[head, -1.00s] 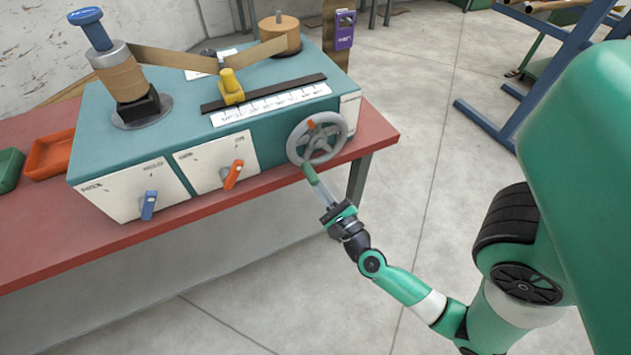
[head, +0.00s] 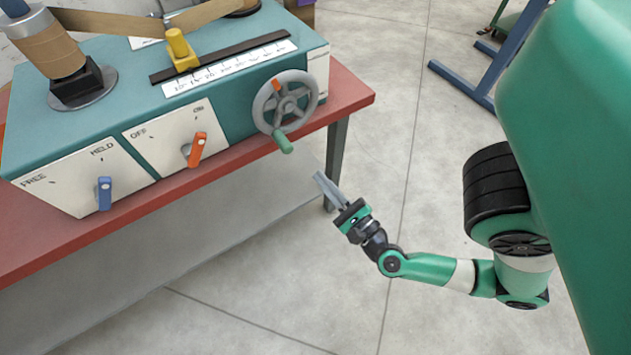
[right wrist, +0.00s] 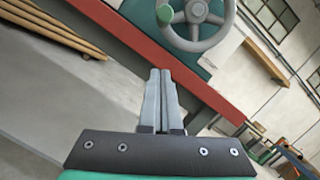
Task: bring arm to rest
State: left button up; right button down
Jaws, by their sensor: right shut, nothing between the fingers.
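My right gripper (head: 322,183) is shut and empty, off the front edge of the red bench. In the right wrist view its two grey fingers (right wrist: 160,75) are together with nothing between them. The grey handwheel (head: 285,102) on the winder's front has a green handle (head: 283,143) at its lower side. The gripper is apart from the handle, below and right of it. The handwheel also shows at the top of the right wrist view (right wrist: 197,30). My left gripper is not in view.
The teal winder (head: 218,105) stands on the red bench (head: 165,202). Its front has a blue switch (head: 104,193) and an orange switch (head: 195,150). A bench leg (head: 337,160) stands close to the gripper. A blue frame (head: 480,80) is at the back right. The floor between is clear.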

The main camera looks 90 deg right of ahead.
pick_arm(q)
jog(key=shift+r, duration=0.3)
pick_arm(e)
jog(key=shift+s+a+f, duration=0.15)
jog(key=shift+s+a, duration=0.1)
jog(key=shift+s, duration=0.2)
